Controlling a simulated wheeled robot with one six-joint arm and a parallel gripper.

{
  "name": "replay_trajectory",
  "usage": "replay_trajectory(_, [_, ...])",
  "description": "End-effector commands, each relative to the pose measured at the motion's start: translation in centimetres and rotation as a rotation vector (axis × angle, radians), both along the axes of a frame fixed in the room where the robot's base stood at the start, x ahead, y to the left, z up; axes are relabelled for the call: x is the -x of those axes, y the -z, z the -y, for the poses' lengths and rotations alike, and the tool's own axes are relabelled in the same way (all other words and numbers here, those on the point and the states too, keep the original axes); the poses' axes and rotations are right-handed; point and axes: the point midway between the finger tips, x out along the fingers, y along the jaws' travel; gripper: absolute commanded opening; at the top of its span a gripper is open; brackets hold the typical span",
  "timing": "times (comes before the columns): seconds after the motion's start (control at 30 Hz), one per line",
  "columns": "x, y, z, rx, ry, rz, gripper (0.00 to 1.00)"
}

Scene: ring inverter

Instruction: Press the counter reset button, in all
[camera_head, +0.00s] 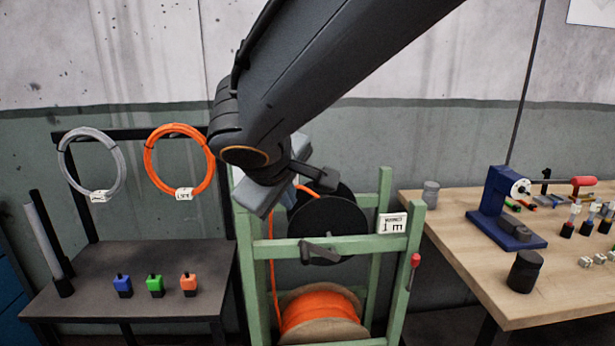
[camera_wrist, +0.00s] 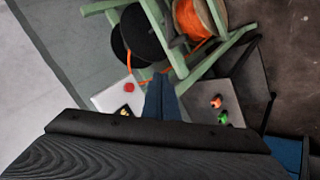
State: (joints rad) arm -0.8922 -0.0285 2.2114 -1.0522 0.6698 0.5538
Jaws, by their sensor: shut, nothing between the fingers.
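A red round button (camera_wrist: 128,87) sits on a light grey housing (camera_wrist: 108,99) in the wrist view, just left of my fingers. It fits the counter reset button; I see no lettering on it. My gripper (camera_wrist: 159,78) is shut and empty, its dark blue fingers close together beside the button. Whether they touch the housing, I cannot tell. In the head view my arm's wrist hangs in front of the green reel stand (camera_head: 385,215), and it hides the button and the fingertips there.
The stand carries an orange cable spool (camera_head: 318,312) and a black disc (camera_head: 330,228); orange cable runs near my wrist. A dark table (camera_head: 130,260) with coloured blocks stands left. A wooden bench (camera_head: 470,262) with a blue press (camera_head: 497,205) stands right.

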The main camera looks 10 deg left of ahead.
Motion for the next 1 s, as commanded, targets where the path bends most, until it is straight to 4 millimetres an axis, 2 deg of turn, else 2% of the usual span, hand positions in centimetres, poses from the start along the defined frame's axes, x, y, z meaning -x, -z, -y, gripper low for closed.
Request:
replay_trajectory(0.17, [-1.3, 0.0, -0.3, 0.001, 0.002, -0.001, 0.0])
replay_trajectory(0.6, [-6.8, 0.0, -1.6, -0.001, 0.002, -0.001, 0.0])
replay_trajectory(0.8, [-8.1, 0.0, -1.9, -0.001, 0.002, -0.001, 0.0])
replay_trajectory(1.0, [-8.4, 0.1, -2.0, 0.0, 0.001, -0.001, 0.0])
